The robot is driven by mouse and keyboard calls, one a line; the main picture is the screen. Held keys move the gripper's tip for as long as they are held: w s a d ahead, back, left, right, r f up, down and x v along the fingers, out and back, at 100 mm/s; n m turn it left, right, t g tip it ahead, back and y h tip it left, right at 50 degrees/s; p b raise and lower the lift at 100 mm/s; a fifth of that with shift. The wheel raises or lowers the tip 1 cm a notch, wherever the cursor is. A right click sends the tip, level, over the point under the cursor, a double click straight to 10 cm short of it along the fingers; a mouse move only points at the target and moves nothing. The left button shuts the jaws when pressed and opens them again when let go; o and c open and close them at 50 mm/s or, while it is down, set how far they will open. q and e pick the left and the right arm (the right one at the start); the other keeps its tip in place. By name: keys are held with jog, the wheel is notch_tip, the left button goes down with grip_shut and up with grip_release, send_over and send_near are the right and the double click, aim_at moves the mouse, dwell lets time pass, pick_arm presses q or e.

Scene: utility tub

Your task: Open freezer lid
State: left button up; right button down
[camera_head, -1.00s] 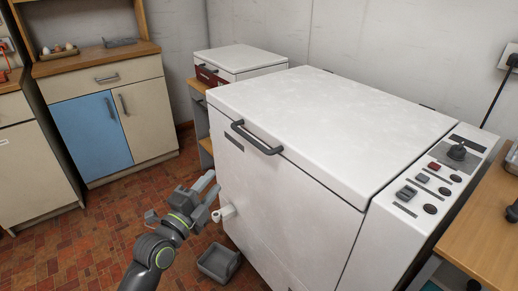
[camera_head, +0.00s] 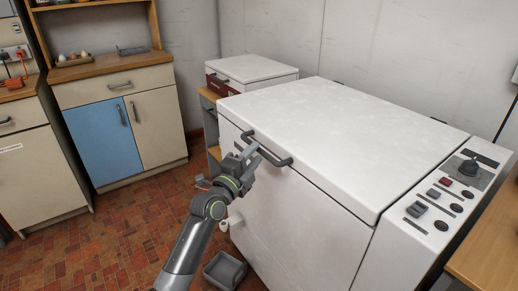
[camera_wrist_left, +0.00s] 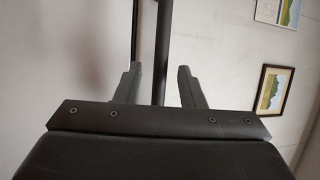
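The white chest freezer (camera_head: 285,210) stands in the middle of the head view with its lid (camera_head: 330,135) down. A dark bar handle (camera_head: 280,161) is on the lid's front edge. My left gripper (camera_head: 247,154) is at the handle's left part, in front of the lid edge. In the left wrist view its two fingers (camera_wrist_left: 158,85) are apart, with the dark handle bar (camera_wrist_left: 161,50) running between them. Whether they touch the bar I cannot tell; a gap shows on both sides. My right gripper is not in view.
A control panel (camera_head: 450,195) with a knob and switches is on the freezer's right. A wooden worktop (camera_head: 490,245) stands beside it. A grey bin (camera_head: 225,270) sits on the tiled floor below my left arm. A smaller white-lidded box (camera_head: 252,68) is behind the freezer.

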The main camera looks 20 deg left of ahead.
aim_at(259, 150)
pick_arm(q)
jog(key=shift+x, duration=1.55)
grip_shut()
